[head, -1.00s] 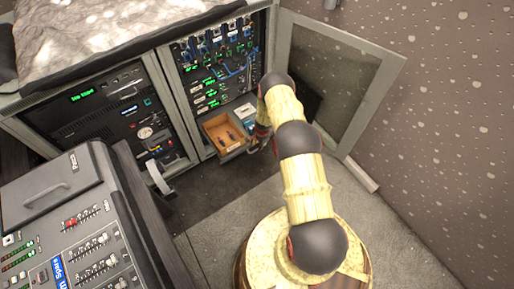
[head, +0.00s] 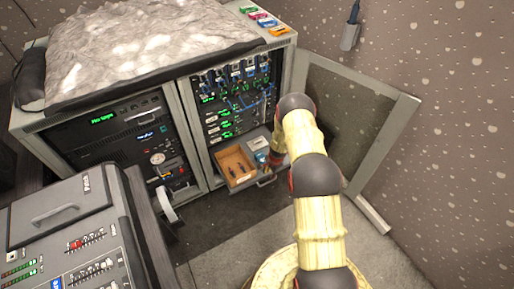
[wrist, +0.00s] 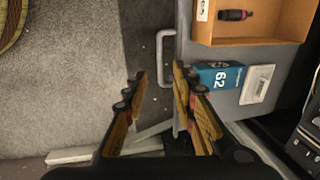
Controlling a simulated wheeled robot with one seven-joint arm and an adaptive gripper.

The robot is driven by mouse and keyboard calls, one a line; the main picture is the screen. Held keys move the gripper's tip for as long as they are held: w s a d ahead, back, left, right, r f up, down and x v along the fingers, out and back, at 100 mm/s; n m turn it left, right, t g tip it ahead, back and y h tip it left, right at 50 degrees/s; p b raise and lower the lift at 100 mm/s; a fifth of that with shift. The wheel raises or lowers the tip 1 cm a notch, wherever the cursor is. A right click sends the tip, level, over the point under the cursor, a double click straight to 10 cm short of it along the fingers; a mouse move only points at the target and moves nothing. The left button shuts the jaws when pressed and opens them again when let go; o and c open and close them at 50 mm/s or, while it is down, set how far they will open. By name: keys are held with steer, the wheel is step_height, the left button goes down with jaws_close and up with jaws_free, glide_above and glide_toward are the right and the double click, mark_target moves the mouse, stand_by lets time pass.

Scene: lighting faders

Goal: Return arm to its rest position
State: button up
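My arm (head: 318,180) reaches from the bottom of the head view to the rack cabinet. Its far end is beside the pulled-out drawer, and my gripper is mostly hidden there behind the arm. In the wrist view my gripper (wrist: 159,75) is open, with a clear gap between its two fingers and nothing held. The grey drawer (wrist: 228,109) lies to the right in that view. Its handle (wrist: 160,57) shows near the gap between the fingertips; I cannot tell whether they touch it.
The drawer holds a wooden tray (head: 238,164) with small tools and a blue box (wrist: 222,76) marked 62. An open cabinet door (head: 350,112) stands right of the arm. A mixing console (head: 75,235) is at lower left. Bare floor (head: 220,237) lies between.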

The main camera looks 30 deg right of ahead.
steer(key=s+a+r+n+g+y, duration=0.2)
steer(key=s+a+n+g, duration=0.15)
steer(key=s+a, duration=0.45)
steer(key=s+a+r+n, duration=0.2)
steer(key=s+r+n, duration=0.1)
steer(key=r, duration=0.9)
steer(key=s+a+r+n, duration=0.2)
steer(key=s+r+n, duration=0.1)
steer(key=r, duration=0.9)
steer(key=s+a+r+n, duration=0.3)
steer(key=r, duration=0.9)
steer(key=s+a+r+n+t, duration=0.1)
steer(key=s+a+r+t, duration=0.1)
steer(key=s+r, duration=0.3)
steer(key=s+a+r+n+t+h+p, duration=0.1)
steer(key=s+r, duration=0.4)
steer(key=r, duration=0.9)
steer(key=s+a+r+n+t+h, duration=0.1)
steer(key=s+a+r+n+t, duration=0.2)
steer(key=r, duration=0.6)
steer(key=s+a+t, duration=0.1)
steer(key=s+a, duration=0.1)
steer(key=shift+a+r, duration=0.25)
steer(key=shift+a, duration=0.05)
